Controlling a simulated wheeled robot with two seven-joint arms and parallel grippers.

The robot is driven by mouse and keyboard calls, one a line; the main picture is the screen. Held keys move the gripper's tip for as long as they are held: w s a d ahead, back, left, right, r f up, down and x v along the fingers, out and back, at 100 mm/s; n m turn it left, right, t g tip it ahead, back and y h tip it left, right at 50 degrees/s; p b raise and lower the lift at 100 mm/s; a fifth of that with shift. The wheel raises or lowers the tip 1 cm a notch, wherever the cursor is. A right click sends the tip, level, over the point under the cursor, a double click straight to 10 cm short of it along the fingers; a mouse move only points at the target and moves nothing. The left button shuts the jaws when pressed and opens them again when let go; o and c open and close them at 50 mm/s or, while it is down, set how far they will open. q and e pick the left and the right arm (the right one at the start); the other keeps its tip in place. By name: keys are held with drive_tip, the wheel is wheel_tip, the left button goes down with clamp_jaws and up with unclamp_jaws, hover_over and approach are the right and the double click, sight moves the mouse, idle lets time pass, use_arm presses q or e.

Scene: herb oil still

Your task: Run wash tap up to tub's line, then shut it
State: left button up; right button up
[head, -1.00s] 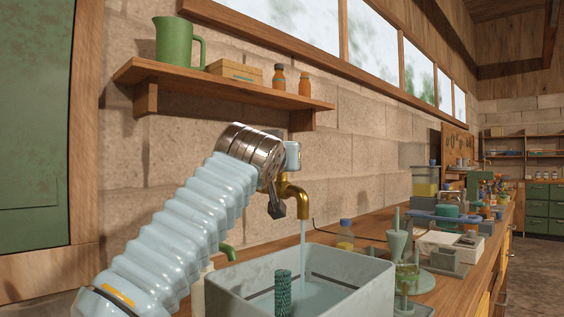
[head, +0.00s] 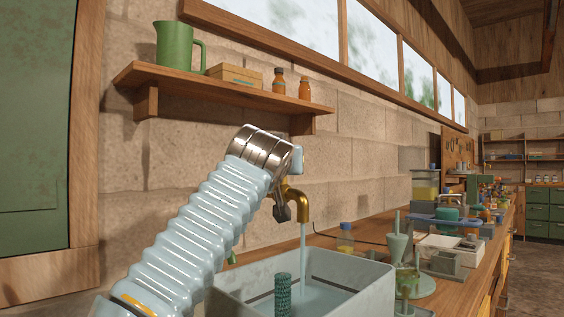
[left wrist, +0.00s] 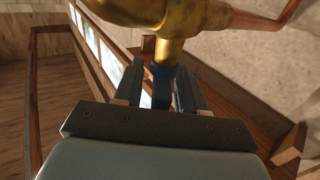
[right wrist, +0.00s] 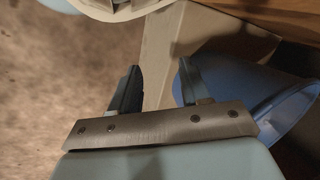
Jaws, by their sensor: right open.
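The brass wash tap (head: 297,201) sticks out from the wall, and a stream of water (head: 303,245) falls from its spout. The grey tub (head: 368,287) stands below it, with a dark line (head: 332,285) on its inner wall. The water surface (head: 315,300) shows a little below that line. My left gripper (head: 283,208) is at the tap.
A green ribbed column (head: 282,294) stands in the tub's near part. A shelf (head: 225,88) with a green jug and bottles hangs above. A blue bin (right wrist: 270,100) is near my right gripper.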

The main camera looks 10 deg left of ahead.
use_arm(q)
drive_tip(key=shift+s+f, duration=0.1)
drive_tip(key=shift+s, duration=0.15)
drive_tip(key=s+b, duration=0.6)
drive_tip(key=s, duration=0.7)
drive_tip(key=shift+s+d, duration=0.15)
drive_tip(key=shift+d, duration=0.15)
idle(4.5)
